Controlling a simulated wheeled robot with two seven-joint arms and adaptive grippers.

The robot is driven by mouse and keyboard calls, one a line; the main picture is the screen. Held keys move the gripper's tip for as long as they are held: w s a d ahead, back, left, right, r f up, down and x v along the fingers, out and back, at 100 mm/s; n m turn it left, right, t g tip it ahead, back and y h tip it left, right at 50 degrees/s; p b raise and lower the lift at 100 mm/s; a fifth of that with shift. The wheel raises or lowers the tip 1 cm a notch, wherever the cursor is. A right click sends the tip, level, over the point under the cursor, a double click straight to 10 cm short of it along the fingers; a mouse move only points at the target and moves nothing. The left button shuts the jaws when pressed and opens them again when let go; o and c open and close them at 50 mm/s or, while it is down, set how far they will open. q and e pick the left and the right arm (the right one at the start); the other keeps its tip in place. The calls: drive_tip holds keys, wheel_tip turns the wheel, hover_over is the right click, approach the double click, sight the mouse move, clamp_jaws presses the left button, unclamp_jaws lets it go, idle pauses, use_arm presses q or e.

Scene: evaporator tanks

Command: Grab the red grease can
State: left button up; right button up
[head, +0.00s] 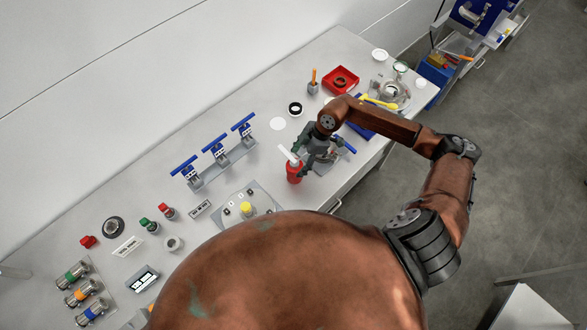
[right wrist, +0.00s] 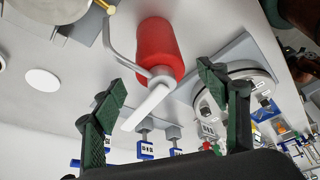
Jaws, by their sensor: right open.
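The red grease can (head: 294,174) stands on the bench, with a white spout or nozzle on top. In the right wrist view the red can (right wrist: 159,48) shows its red body, a grey lever and a white nozzle. My right gripper (head: 311,166) is beside the can in the head view. In the right wrist view its two dark green fingers (right wrist: 165,82) are apart, with the nozzle between them in the picture and the red body beyond the fingertips. Nothing is held. My left gripper is not in view.
Blue-handled valves (head: 216,148) stand in a row left of the can. A red tray (head: 340,80) and a metal flanged part (head: 389,92) lie farther along the bench. A grey plate with a yellow-topped part (head: 246,208) is nearer. White discs (head: 278,124) lie flat.

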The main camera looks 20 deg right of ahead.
drive_tip(key=p+x, duration=0.1)
drive_tip(key=x, duration=0.3)
drive_tip(key=shift+f, duration=0.3)
drive_tip(key=shift+s+f, duration=0.1)
drive_tip(key=c, duration=0.8)
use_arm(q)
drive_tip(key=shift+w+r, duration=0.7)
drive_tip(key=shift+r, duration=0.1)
use_arm(e)
drive_tip(key=c, duration=0.8)
